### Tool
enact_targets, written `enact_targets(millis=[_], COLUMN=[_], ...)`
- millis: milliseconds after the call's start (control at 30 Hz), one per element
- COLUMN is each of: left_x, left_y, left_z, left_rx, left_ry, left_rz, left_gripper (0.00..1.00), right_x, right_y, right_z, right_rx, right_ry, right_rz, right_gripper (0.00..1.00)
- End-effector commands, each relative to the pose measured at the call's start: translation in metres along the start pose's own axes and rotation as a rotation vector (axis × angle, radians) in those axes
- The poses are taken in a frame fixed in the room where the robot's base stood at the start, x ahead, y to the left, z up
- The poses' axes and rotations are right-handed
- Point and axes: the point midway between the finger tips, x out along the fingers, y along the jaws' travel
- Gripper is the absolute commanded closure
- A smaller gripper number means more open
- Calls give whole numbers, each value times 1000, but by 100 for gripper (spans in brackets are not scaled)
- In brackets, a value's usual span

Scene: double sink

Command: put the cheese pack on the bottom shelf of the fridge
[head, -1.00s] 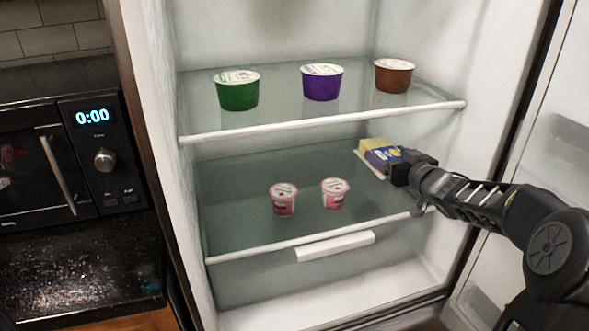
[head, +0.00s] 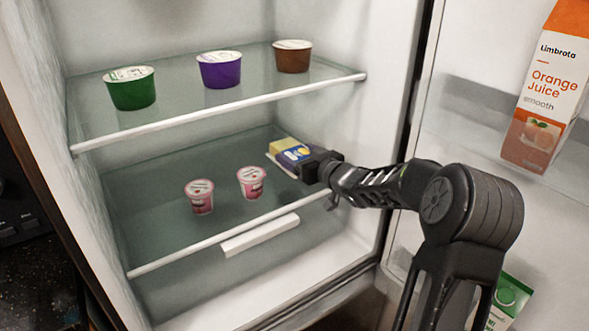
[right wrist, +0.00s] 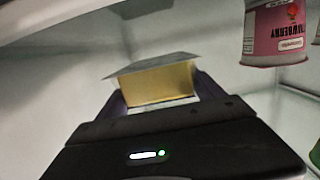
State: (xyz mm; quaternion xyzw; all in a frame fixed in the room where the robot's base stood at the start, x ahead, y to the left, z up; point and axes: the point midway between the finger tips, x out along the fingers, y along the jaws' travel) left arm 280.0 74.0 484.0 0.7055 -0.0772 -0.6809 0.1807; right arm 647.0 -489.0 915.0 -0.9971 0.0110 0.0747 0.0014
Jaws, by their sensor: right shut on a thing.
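The cheese pack (head: 286,149), yellow and blue with a pale flat edge, is at the right of the lower glass shelf (head: 150,190) in the open fridge. My right gripper (head: 312,163) is shut on its near end. The pack also shows in the right wrist view (right wrist: 158,83), gold-sided between the dark fingers. It is low over or touching the shelf; I cannot tell which. The left gripper is not in view.
Two pink yogurt cups (head: 199,196) (head: 251,182) stand on the lower shelf, left of the pack. The upper shelf (head: 115,118) holds green, purple and brown tubs. An orange juice carton (head: 546,95) is on the open door at right.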

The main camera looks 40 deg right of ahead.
Motion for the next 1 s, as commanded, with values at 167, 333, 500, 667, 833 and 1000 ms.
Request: enact_targets(millis=[167,333,500,667,833,1000], left_x=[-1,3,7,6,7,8], left_y=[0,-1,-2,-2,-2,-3], left_z=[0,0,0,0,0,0], left_rx=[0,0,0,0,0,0], left_ry=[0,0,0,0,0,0], left_rz=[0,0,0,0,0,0], left_gripper=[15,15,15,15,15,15], right_x=[0,2,5,6,6,6], right_y=[0,0,0,0,0,0], right_z=[-2,12,33,35,35,39], right_rx=[-1,0,1,-1,-1,0], right_ry=[3,0,1,3,3,-1], right_rz=[-1,-1,-1,0,0,1], right_gripper=[92,92,92,92,92,18])
